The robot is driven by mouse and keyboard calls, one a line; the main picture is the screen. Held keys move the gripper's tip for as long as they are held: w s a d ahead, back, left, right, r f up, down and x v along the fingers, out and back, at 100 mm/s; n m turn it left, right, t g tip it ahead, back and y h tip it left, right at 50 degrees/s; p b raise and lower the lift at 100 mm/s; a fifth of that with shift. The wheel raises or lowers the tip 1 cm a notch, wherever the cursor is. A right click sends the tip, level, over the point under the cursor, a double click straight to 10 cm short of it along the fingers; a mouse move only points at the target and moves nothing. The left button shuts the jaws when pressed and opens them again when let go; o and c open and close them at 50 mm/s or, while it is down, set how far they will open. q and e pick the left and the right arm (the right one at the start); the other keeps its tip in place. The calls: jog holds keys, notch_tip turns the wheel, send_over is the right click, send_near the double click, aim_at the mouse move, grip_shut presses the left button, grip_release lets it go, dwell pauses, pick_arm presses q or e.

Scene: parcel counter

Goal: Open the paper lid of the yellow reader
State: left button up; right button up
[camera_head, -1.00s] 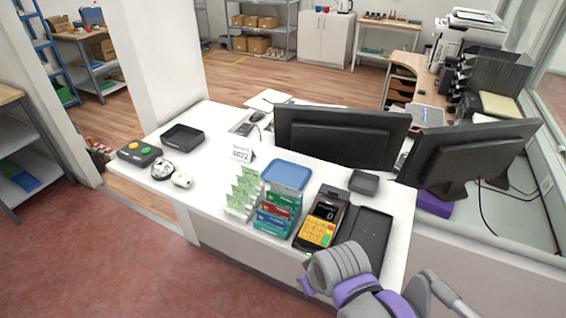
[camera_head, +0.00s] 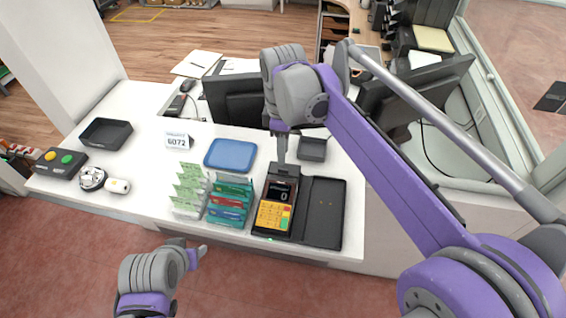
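The yellow reader (camera_head: 275,212) lies on the white counter near its front edge. It is a dark card terminal with a yellow keypad and a small lit screen. Its dark far end (camera_head: 284,171), above the screen, looks closed. My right gripper (camera_head: 281,158) points down over this far end, its tip close to or at it; contact is unclear. Only a narrow grey finger shape shows, so its opening is unclear. My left gripper (camera_head: 199,256) is low in front of the counter, away from the reader; its fingers are mostly hidden.
A long black tray (camera_head: 325,212) lies right beside the reader. Card racks (camera_head: 229,201) stand on its left, with a blue tray (camera_head: 231,155) behind them. A small dark tray (camera_head: 312,149) and monitors (camera_head: 232,102) are behind.

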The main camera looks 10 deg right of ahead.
aim_at(283, 170)
notch_tip(283, 170, down, 6)
jog(key=shift+w+f, duration=0.1)
jog(key=shift+f, duration=0.05)
jog(key=shift+c, duration=0.3)
grip_shut()
dwell(1.3)
